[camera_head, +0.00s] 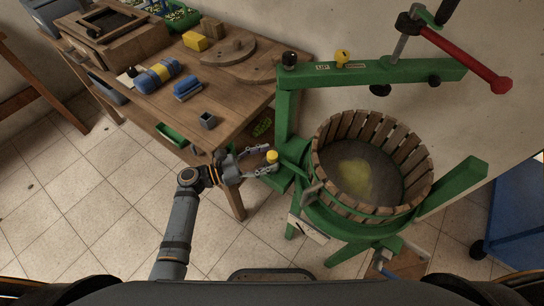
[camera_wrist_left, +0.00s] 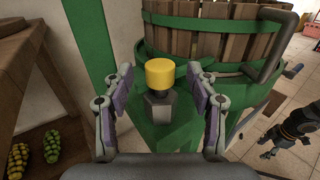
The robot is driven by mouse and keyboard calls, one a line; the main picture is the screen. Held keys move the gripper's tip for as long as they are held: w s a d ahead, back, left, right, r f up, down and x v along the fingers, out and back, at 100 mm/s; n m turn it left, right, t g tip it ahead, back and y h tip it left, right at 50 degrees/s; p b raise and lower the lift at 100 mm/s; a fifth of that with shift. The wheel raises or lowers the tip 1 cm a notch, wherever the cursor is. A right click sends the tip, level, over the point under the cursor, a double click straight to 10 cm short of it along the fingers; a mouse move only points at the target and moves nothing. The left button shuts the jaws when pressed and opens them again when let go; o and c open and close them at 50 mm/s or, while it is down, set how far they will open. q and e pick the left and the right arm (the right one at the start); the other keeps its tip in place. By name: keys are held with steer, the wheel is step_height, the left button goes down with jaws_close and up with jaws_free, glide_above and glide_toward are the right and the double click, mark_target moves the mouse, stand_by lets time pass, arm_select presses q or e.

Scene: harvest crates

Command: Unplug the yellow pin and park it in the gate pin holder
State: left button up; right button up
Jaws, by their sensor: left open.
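A yellow-capped pin (camera_wrist_left: 160,73) stands upright in a grey block (camera_wrist_left: 160,107) on a green bracket of the press; in the head view the yellow cap (camera_head: 272,155) shows between my left fingertips. My left gripper (camera_head: 268,160) is open, its fingers (camera_wrist_left: 160,80) on either side of the cap with a gap to each. A second yellow-topped knob (camera_head: 342,57) sits on the green crossbeam (camera_head: 390,72), beside small labels. I cannot tell which fitting is the gate pin holder.
The slatted press basket (camera_head: 325,160) stands right beside the left gripper. A red-handled crank (camera_head: 465,58) hangs over the press.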

mark_target(272, 154)
arm_select(q)
steer(key=x, duration=0.2)
steer(key=shift+w+d, duration=0.1)
steer(key=shift+d, duration=0.15)
steer(key=shift+c, duration=0.3)
jaws_close()
steer(key=shift+r, duration=0.3)
step_height(272, 154, up, 3)
steer(key=shift+f+p, duration=0.15)
steer(key=shift+p, duration=0.25)
steer(key=s+r+p, duration=0.2)
steer(key=s+r, duration=0.7)
steer(key=s, duration=0.5)
steer(key=shift+d+r, duration=0.2)
steer(key=shift+r, duration=0.15)
